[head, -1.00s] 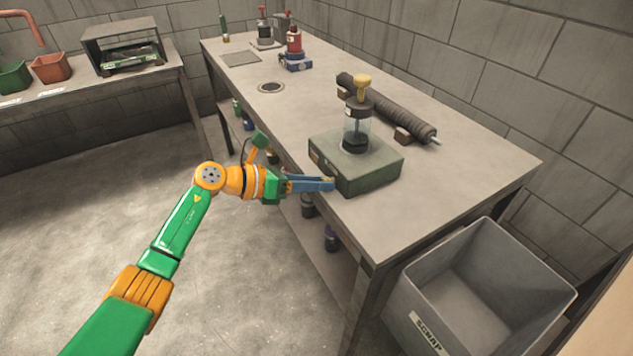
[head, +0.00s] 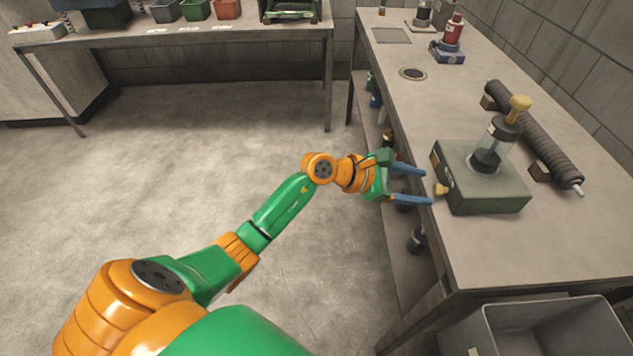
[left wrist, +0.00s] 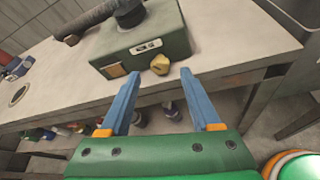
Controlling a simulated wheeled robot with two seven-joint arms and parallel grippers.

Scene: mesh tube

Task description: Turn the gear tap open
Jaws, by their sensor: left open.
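A dark green box (head: 485,190) sits on the workbench, with a clear cylinder (head: 490,150) and a yellow top knob (head: 519,104) above it. A small yellow tap knob (head: 441,190) sticks out of the box's side facing my arm; it also shows in the left wrist view (left wrist: 160,65), beside a small plate with markings. I take this knob to be the gear tap. My left gripper (head: 430,187) is open and empty, its blue fingers pointing at the knob from just short of it. In the left wrist view the knob lies beyond and between the fingertips (left wrist: 160,76), apart from both.
A dark ribbed tube (head: 535,135) lies on the workbench (head: 415,120) behind the box. A red-topped device (head: 452,35) stands farther back. A grey bin (head: 550,335) is at the bench's near end. The floor left of the bench is clear.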

